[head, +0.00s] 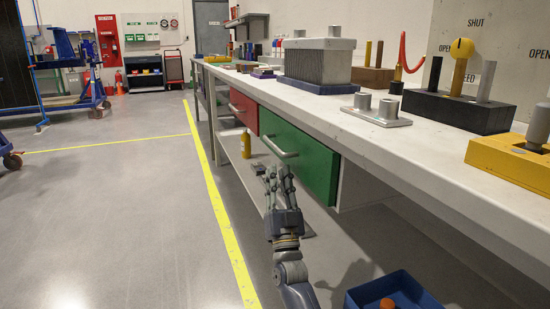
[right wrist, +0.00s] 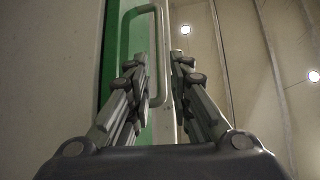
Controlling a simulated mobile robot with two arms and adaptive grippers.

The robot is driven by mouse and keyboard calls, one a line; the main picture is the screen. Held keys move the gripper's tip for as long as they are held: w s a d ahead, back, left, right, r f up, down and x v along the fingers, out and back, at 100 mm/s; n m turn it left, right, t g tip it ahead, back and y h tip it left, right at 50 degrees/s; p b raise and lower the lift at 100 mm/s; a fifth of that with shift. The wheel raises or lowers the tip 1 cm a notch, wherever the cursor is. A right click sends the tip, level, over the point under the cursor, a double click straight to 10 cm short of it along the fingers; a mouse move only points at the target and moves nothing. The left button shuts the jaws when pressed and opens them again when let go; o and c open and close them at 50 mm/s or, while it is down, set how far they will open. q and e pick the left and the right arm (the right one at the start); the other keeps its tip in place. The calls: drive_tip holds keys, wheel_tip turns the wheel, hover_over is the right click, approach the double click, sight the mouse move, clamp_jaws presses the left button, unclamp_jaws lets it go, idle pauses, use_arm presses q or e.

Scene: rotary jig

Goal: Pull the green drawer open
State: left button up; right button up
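The green drawer (head: 307,161) is under the workbench, its front in line with the bench's front, and it looks shut. Its pale bar handle (head: 279,147) runs across the front. My right gripper (head: 279,170) is just below and in front of the handle, pointing at the drawer. In the right wrist view the gripper (right wrist: 162,62) is open, its fingers apart on either side of the handle's long bar (right wrist: 158,30). I see no clear contact with the bar. The green front (right wrist: 133,40) shows behind the left finger. My left gripper is not in view.
A red drawer (head: 243,109) is farther along the bench. A lower shelf (head: 232,150) holds a yellow bottle (head: 246,144). A blue bin (head: 412,290) with an orange item is at the bottom right. Jig blocks stand on the worktop (head: 345,118).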

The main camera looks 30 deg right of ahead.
drive_tip(key=b+x, duration=0.2)
drive_tip(key=x, duration=0.5)
drive_tip(key=shift+w+d+r, duration=0.1)
drive_tip(key=shift+w+r, duration=0.05)
drive_tip(key=shift+w, duration=0.1)
clamp_jaws()
